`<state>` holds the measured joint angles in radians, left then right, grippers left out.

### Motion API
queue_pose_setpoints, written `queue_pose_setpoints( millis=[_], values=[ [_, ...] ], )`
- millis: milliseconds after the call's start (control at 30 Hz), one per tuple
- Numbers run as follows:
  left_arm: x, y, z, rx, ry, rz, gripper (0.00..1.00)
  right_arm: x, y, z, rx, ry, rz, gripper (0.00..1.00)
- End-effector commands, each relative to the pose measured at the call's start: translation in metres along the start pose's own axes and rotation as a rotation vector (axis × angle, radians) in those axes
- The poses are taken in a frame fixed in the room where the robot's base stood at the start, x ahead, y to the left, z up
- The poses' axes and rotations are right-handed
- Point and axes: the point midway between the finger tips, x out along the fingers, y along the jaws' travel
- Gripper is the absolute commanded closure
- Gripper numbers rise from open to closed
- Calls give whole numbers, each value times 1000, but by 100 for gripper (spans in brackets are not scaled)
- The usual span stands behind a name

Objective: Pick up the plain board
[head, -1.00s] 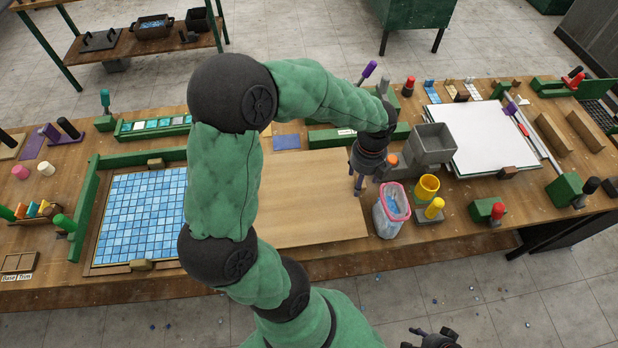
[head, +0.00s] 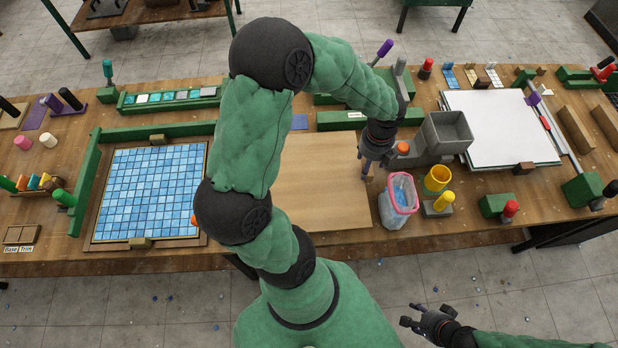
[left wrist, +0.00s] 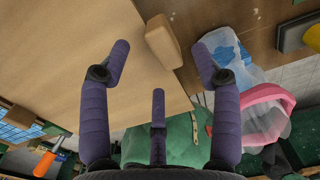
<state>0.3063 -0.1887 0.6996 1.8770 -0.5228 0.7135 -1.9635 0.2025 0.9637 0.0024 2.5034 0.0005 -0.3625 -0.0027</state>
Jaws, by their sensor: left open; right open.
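The plain board (head: 318,190) is a bare, light-brown wooden sheet lying flat on the bench, partly hidden by my left arm. It fills the upper left of the left wrist view (left wrist: 60,50). My left gripper (head: 365,172) is over the board's right edge, fingers pointing down. In the left wrist view its open fingers (left wrist: 162,47) stand on both sides of a small wooden block (left wrist: 163,40) at that edge. I see no grip on the board. My right gripper (head: 410,314) is open and empty, low at the front, away from the bench.
A clear pink-rimmed tub (head: 397,205), a yellow cup (head: 436,179) and a grey bin (head: 444,135) stand right of the board. A framed blue mosaic sheet (head: 150,195) lies to the left. A white sheet (head: 500,125) lies farther right.

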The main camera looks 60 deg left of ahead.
Motion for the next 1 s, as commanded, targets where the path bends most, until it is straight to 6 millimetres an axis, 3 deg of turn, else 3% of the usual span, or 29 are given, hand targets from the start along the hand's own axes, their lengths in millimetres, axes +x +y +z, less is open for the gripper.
queue_pose_setpoints(
  millis=[233, 500, 533, 733, 767, 1000],
  values=[
    [37, 0, 2, 0, 2, 2, 37, 10, 4, 0, 0, 0, 0, 54],
    [41, -1, 2, -1, 0, 0, 37, 10, 4, 0, 0, 0, 0, 54],
    [41, -1, 2, -1, 0, 0, 39, 10, 4, 0, 0, 0, 0, 54],
    [41, -1, 2, 0, 0, 0, 96, 10, 4, 0, 0, 0, 0, 54],
    [41, -1, 2, -1, 0, 0, 100, 10, 4, 0, 0, 0, 0, 54],
    [41, -1, 2, -1, 0, 0, 100, 10, 4, 0, 0, 0, 0, 54]
  ],
)
